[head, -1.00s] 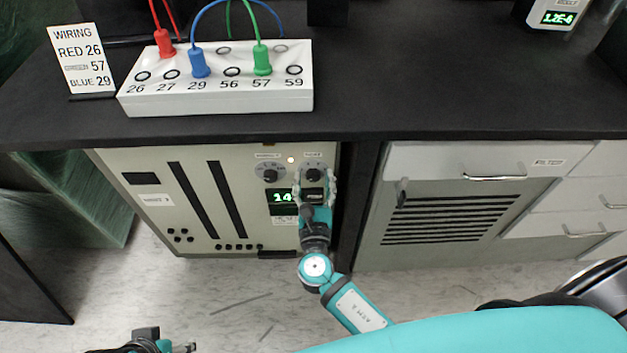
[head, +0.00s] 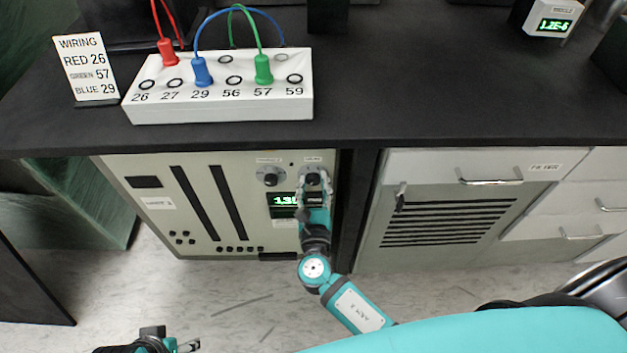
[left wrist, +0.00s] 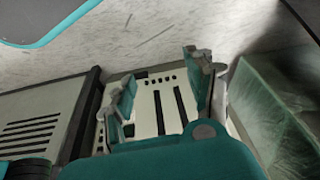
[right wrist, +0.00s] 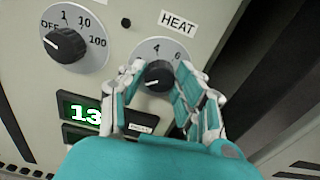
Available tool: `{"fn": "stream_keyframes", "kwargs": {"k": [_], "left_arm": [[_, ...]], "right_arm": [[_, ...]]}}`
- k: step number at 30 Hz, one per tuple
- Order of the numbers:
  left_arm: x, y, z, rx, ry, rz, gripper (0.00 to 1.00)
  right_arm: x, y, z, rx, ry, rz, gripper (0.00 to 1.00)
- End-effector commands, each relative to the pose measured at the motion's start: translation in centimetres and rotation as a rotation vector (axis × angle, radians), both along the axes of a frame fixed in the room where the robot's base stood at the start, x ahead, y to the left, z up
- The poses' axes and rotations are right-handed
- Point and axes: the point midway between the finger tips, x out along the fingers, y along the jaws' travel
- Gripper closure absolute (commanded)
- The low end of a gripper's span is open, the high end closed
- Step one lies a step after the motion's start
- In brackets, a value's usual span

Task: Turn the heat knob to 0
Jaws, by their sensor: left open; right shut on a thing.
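The heat knob (right wrist: 158,76) is a black knob on a pale dial under a HEAT label (right wrist: 178,23) in the right wrist view. The 4 and 6 show above it, and its white mark points to the lower left; the lower dial is hidden. My right gripper (right wrist: 160,78) is shut on the knob, one finger on each side. In the head view the knob (head: 312,179) is at the cabinet's upper right, with my right gripper (head: 313,188) on it. My left gripper (head: 190,346) is open and empty at the bottom left, also seen in the left wrist view (left wrist: 160,80).
A second knob (right wrist: 65,45) points toward OFF, left of the heat knob. A green display (right wrist: 82,113) below reads 13. The black counter (head: 430,90) overhangs the cabinet front (head: 150,215). A dark post (head: 352,205) stands close right of my right gripper.

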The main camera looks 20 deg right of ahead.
Motion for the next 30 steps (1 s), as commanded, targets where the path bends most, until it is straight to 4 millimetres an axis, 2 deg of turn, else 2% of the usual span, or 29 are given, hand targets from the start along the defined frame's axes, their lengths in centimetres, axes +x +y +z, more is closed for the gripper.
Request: {"fn": "stream_keyframes", "kwargs": {"k": [9,13,21,22,26,30], "left_arm": [[0.9,-0.3,-4.9,0.001,0.03,-0.003,0.45],[1.0,-0.3,-5.6,0.001,0.031,-0.005,0.45],[1.0,-0.3,-5.7,0.001,0.031,-0.005,0.45],[1.0,-0.3,-5.7,0.001,0.031,-0.005,0.45],[1.0,-0.3,-5.6,0.001,0.031,-0.005,0.45],[1.0,-0.3,-5.6,0.001,0.031,-0.005,0.45]], "right_arm": [[0.0,0.0,0.1,-0.133,0.039,0.001,1.0],[0.0,0.0,0.0,-0.147,0.043,0.001,1.0],[-0.1,0.0,0.0,-0.148,0.044,0.001,1.0],[-0.1,0.0,0.0,-0.148,0.044,0.001,0.64],[-0.1,0.0,0.0,-0.147,0.043,0.001,0.47],[0.0,0.0,0.0,-0.147,0.043,0.001,0.45]]}}
